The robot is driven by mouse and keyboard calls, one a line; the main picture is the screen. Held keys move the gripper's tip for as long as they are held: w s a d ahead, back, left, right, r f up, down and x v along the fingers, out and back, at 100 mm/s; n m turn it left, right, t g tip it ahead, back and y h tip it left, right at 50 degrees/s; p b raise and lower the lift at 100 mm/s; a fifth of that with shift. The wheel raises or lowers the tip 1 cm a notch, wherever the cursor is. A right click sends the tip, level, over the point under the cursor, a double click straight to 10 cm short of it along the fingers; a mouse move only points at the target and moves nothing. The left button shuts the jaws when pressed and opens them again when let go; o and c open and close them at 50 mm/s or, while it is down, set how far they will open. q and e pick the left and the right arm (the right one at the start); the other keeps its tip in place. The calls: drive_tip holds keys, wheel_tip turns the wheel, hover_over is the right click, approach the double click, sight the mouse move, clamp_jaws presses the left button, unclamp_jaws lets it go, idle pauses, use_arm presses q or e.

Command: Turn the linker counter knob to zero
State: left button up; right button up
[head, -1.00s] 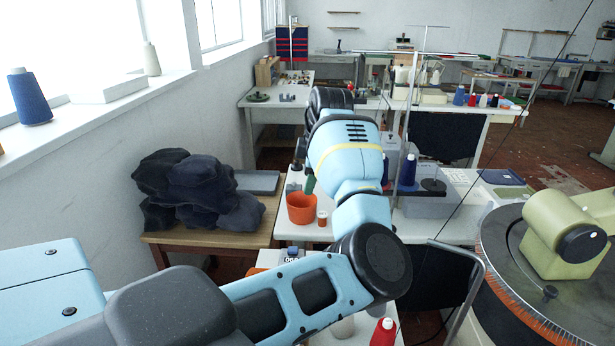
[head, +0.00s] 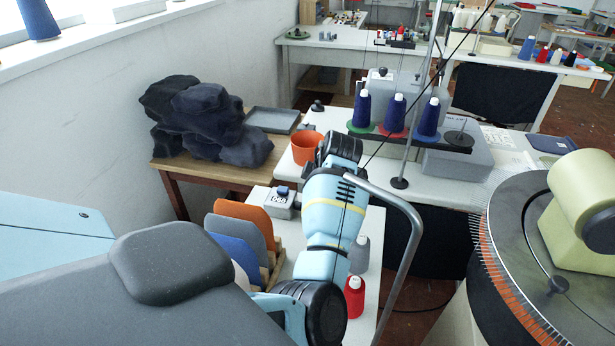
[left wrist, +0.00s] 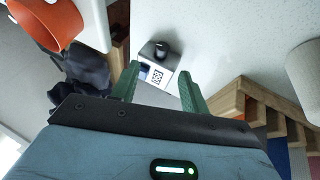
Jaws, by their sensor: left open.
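The linker counter (head: 281,203) is a small pale box on the white table in the head view, with a dark blue knob (head: 283,190) on top and a digit window facing me. In the left wrist view the counter (left wrist: 153,72) lies ahead, between and beyond the fingertips, with its dark knob (left wrist: 162,50) on the far side. The digits are too small to read surely. My left gripper (left wrist: 159,75) has two green fingers spread apart with nothing between them. In the head view my arm hides the fingers. My right gripper is not in view.
Orange, grey and blue panels stand in a wooden rack (head: 274,272) near the counter. An orange pot (head: 307,148), a red cone (head: 354,297) and a grey cone (head: 359,255) are close by. A curved metal rail (head: 405,215) and the round linking machine (head: 520,245) are at right.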

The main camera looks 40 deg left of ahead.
sight(301, 205)
use_arm(q)
drive_tip(key=shift+f, duration=0.45)
drive_tip(key=shift+s+f, duration=0.1)
drive_tip(key=shift+b+x, duration=0.35)
drive_tip(key=shift+x, duration=3.45)
drive_tip(key=shift+c, duration=0.5)
